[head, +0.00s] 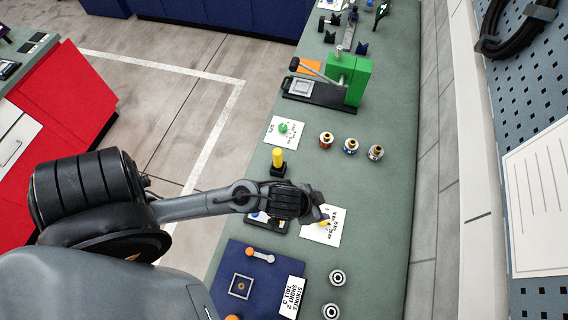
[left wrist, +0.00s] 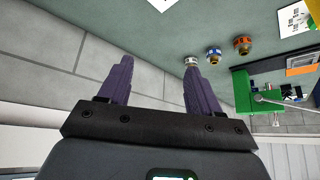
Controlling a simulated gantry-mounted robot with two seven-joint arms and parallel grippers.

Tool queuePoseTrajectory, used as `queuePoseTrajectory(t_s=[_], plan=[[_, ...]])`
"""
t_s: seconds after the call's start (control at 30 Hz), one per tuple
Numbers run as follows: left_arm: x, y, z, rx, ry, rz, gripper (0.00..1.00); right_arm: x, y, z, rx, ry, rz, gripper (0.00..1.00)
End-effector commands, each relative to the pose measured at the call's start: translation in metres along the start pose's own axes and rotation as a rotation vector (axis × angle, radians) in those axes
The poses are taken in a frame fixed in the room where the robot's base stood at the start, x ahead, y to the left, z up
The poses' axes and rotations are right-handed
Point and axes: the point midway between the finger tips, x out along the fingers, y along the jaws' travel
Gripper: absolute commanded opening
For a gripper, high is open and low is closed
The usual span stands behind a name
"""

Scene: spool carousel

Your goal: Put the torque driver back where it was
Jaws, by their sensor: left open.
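A yellow-handled tool (head: 277,157) stands upright on a small black block (head: 278,171) on the green bench in the head view; it may be the torque driver, but I cannot tell for sure. My left gripper (head: 318,211) hangs over the bench to its lower right, apart from it, partly over a white printed card (head: 327,232). In the left wrist view the two purple fingers of my left gripper (left wrist: 157,75) are spread with nothing between them. The tool does not show in that view. My right gripper is in neither view.
Three banded spools (head: 350,146) stand at the right of the bench; they also show in the left wrist view (left wrist: 214,54). A green press (head: 355,80) stands farther back. A blue mat (head: 228,268) and two ringed pieces (head: 336,278) lie in front.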

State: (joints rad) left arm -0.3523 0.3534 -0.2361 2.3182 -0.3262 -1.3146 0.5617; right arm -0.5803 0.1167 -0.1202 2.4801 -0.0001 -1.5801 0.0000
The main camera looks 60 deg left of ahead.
Motion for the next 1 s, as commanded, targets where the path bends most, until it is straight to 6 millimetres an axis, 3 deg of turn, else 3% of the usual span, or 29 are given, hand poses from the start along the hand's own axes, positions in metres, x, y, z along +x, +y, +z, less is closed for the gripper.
queuePoseTrajectory(t_s=[0.2,0.4,1.0], plan=[[-0.036,-0.014,0.051,-0.025,-0.175,-0.021,0.64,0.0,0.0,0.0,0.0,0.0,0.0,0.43],[-0.051,-0.019,0.073,-0.025,-0.252,-0.007,0.64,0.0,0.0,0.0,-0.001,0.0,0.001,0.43],[-0.054,-0.019,0.074,-0.02,-0.258,-0.005,0.64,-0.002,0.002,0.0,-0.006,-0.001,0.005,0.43]])
